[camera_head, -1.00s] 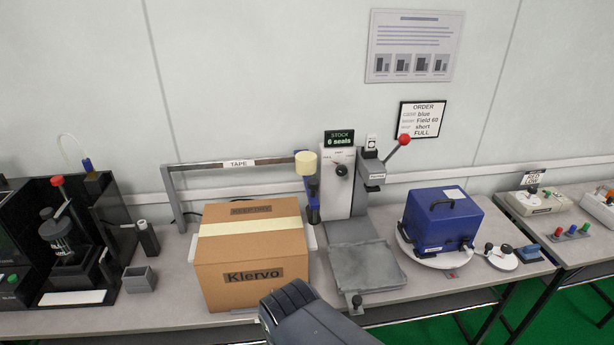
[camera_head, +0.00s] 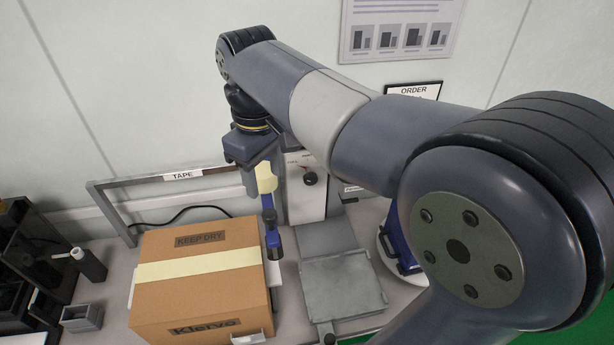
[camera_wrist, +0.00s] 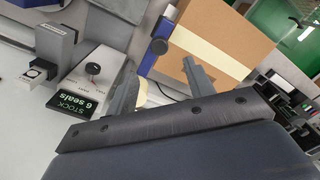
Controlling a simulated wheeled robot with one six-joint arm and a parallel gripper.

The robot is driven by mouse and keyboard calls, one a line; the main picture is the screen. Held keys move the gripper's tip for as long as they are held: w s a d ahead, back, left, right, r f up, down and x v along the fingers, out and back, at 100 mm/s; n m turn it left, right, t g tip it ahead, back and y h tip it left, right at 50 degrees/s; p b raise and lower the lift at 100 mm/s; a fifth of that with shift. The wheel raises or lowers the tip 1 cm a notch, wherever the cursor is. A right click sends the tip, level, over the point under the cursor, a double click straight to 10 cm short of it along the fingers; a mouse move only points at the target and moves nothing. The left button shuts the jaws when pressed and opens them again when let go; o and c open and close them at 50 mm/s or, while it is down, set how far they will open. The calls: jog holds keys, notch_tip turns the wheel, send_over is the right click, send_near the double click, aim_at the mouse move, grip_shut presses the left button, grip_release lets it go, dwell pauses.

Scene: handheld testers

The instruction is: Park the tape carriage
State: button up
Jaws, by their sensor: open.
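The tape carriage, a cream roll (camera_head: 265,180) with a blue body (camera_head: 270,218), stands at the right end of the grey rail marked TAPE (camera_head: 160,177), beside the cardboard box (camera_head: 200,290). A cream strip (camera_head: 195,264) runs across the box top. My gripper (camera_head: 250,172) is at the roll, pointing down, and partly hides it. In the wrist view my gripper's fingers (camera_wrist: 160,88) are open and apart. The roll (camera_wrist: 143,92) shows partly between them, with the blue body (camera_wrist: 150,55) beyond. I cannot tell whether a finger touches the carriage.
A grey sealing machine (camera_head: 305,190) with a knob stands just right of the carriage, with a grey plate (camera_head: 342,288) in front. Its STOCK sign (camera_wrist: 78,105) is close in the wrist view. A small grey bin (camera_head: 82,318) stands left of the box. My arm hides much of the right.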

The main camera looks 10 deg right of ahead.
aim_at(269, 213)
notch_tip(269, 213, down, 10)
jog(key=shift+w+f+p, duration=0.1)
jog(key=shift+f+p, duration=0.15)
jog(key=shift+p, duration=0.1)
jog(key=shift+c, duration=0.4)
grip_shut()
dwell(0.3)
